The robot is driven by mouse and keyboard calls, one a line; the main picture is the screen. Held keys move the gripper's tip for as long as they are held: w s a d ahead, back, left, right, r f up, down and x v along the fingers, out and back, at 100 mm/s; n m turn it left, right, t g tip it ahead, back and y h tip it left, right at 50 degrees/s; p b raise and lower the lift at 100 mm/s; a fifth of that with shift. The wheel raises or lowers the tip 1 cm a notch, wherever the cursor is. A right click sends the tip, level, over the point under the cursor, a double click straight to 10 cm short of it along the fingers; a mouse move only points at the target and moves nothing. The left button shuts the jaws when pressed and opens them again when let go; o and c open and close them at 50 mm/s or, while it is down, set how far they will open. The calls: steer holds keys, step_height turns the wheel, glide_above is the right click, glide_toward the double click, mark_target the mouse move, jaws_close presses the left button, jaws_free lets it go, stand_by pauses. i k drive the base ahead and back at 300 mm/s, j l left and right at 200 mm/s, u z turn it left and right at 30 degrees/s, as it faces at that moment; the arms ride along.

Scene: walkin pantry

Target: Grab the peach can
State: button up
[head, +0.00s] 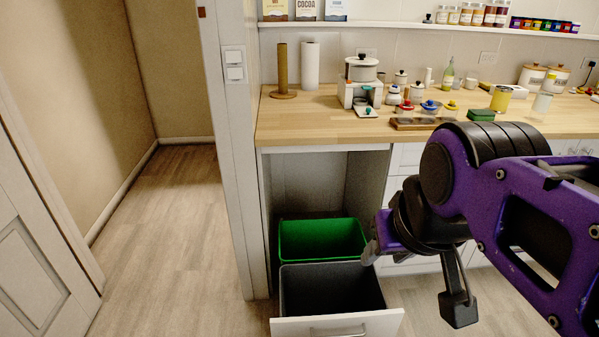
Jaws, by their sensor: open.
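A yellow can (500,98) stands upright on the wooden counter, right of the middle. It may be the peach can, but its label is too small to read. My gripper (414,280) is open and empty. It hangs in front of the lower cabinets, below the counter's front edge and well short of the can. My purple arm comes in from the right, and its upper link shows just below the can in the picture.
The wooden counter (284,122) also holds jars, bowls, a green sponge (481,114), a paper roll (311,66) and white canisters. Below, a pulled-out drawer (338,324) with green and dark bins stands left of my gripper. The floor at left is clear.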

mark_target(502, 95)
steer(key=z, duration=1.2)
